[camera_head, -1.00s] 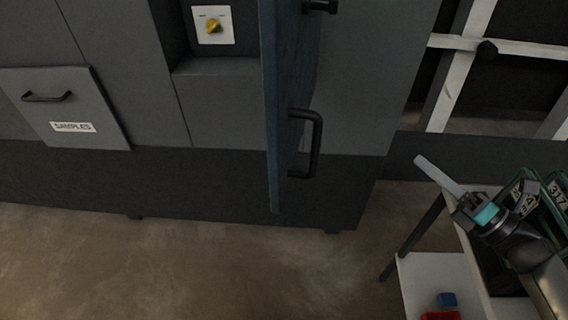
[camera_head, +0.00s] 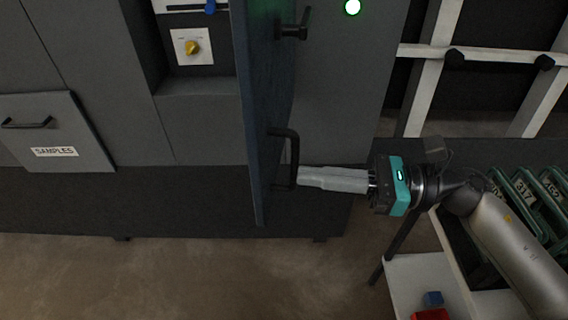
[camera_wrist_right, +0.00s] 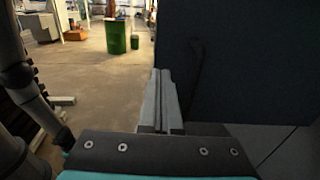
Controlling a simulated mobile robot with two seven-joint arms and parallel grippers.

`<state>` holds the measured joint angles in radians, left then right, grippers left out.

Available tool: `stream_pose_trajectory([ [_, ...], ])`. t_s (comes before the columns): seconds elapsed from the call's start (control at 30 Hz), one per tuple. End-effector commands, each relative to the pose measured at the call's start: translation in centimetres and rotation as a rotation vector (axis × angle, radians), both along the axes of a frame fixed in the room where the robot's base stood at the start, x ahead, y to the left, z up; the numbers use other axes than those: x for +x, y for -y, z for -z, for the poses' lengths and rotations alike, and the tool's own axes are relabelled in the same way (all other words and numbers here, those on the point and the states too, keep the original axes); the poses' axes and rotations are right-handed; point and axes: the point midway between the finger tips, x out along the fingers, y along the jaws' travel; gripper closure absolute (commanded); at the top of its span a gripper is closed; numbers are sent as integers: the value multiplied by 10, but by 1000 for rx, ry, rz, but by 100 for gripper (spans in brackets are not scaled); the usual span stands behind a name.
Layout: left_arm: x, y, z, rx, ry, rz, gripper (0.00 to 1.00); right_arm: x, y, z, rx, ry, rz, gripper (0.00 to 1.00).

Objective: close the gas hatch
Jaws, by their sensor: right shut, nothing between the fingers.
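The gas hatch (camera_head: 258,110) is a dark blue panel standing open, seen nearly edge-on in the head view. A black bar handle (camera_head: 293,160) is on its right face, with a black latch (camera_head: 295,27) above it. My right gripper (camera_head: 302,177) is shut and empty, its fingertips pointing left at the lower part of the handle. I cannot tell whether they touch it. In the right wrist view the closed fingers (camera_wrist_right: 160,85) point ahead beside the dark hatch panel (camera_wrist_right: 250,70), which fills the right side. My left gripper is not in view.
A drawer labelled SAMPLES (camera_head: 50,130) is at the left of the grey cabinet. The floor before the cabinet is clear.

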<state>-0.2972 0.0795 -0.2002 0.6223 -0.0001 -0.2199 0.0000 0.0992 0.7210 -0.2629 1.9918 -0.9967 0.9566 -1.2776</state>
Motion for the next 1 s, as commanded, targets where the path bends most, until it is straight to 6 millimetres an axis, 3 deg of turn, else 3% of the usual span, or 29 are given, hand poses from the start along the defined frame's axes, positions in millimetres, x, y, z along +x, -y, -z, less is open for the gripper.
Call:
stream_pose_trajectory([
  [0.1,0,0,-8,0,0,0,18,4,-21,-3,3,1,-1,100],
  [0.3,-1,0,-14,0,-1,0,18,7,-43,-2,2,0,0,100],
  [0.83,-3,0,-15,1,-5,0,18,8,-50,0,0,-2,4,100],
  [1.0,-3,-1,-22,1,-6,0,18,10,-61,0,-1,-6,29,100],
])
